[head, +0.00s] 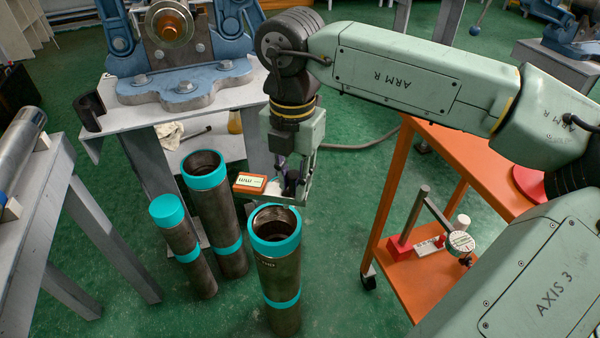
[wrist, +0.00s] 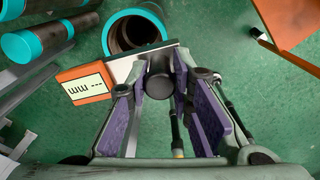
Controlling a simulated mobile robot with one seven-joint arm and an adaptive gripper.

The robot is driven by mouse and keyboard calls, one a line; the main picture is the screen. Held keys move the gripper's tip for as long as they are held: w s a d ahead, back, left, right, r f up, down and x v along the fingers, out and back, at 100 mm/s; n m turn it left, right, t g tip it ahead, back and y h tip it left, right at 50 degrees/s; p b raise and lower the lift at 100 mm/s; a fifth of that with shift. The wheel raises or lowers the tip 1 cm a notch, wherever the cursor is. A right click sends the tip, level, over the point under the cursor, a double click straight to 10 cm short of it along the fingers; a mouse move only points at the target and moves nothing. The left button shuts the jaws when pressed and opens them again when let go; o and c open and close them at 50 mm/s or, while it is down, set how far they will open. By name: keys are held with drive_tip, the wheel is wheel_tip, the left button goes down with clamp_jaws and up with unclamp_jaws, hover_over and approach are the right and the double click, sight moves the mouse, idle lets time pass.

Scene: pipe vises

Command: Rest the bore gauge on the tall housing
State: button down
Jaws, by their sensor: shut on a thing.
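The bore gauge has an orange display box (head: 250,183) with a pale screen. In the wrist view the box (wrist: 86,84) joins a pale plate and a dark knob (wrist: 160,76) between my finger pads. My gripper (head: 290,183) is shut on it, held in the air above the pipe-like housings. Three upright dark housings with teal bands stand below: a capped one (head: 181,240), an open one behind (head: 213,205), and an open one in front (head: 280,270). An open housing mouth (wrist: 136,32) lies just beyond the gauge in the wrist view. Which housing is tallest is unclear.
An orange cart (head: 440,280) at right carries a dial gauge on a stand (head: 458,240). A grey bench with a blue vise (head: 180,85) stands behind. Another grey bench (head: 35,190) with a metal cylinder is at left. Green floor lies between them.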

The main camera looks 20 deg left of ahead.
sight(294, 204)
wheel_tip(294, 204, down, 7)
drive_tip(key=b, duration=0.4)
drive_tip(key=shift+f+b, duration=0.35)
drive_tip(key=shift+b, duration=0.15)
drive_tip(key=shift+f+b, duration=0.35)
drive_tip(key=shift+b, duration=0.45)
idle(1.4)
drive_tip(key=c, duration=1.3)
unclamp_jaws()
drive_tip(key=shift+c, duration=0.2)
drive_tip(key=shift+r, duration=0.1)
drive_tip(key=shift+r+p, duration=2.2)
drive_tip(key=shift+r, duration=1.25)
